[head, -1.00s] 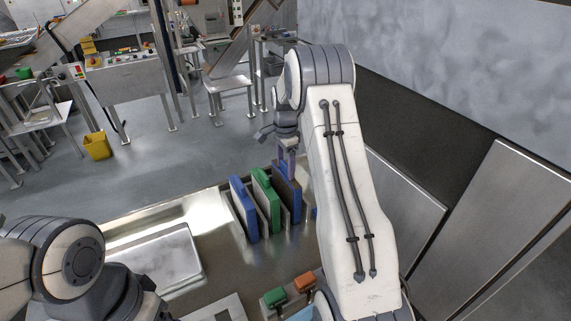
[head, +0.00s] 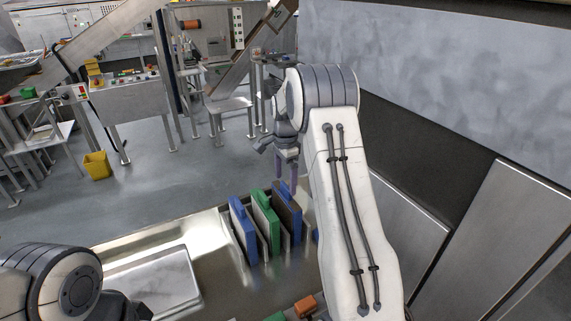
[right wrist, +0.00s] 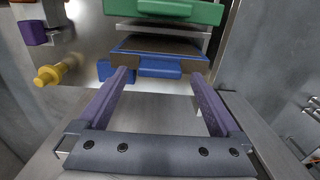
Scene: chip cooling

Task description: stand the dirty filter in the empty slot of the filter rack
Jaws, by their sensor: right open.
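The dirty filter (head: 289,213), blue-framed with a brown face, stands upright at the right end of the filter rack (head: 238,252). A green filter (head: 264,217) and another blue filter (head: 242,228) stand to its left. My right gripper (head: 287,182) is open and empty just above the dirty filter, apart from it. In the right wrist view the dirty filter (right wrist: 160,48) lies beyond the spread purple fingers (right wrist: 159,76), its blue handle toward me. The filter's lower part is hidden in the head view. My left arm shows at lower left, its gripper out of view.
A metal tray (head: 150,283) lies on the bench left of the rack. An orange block (head: 304,306) and a green one (head: 276,317) are at the bottom edge. A yellow knob (right wrist: 46,75) shows in the right wrist view. Metal panels (head: 485,235) stand at right.

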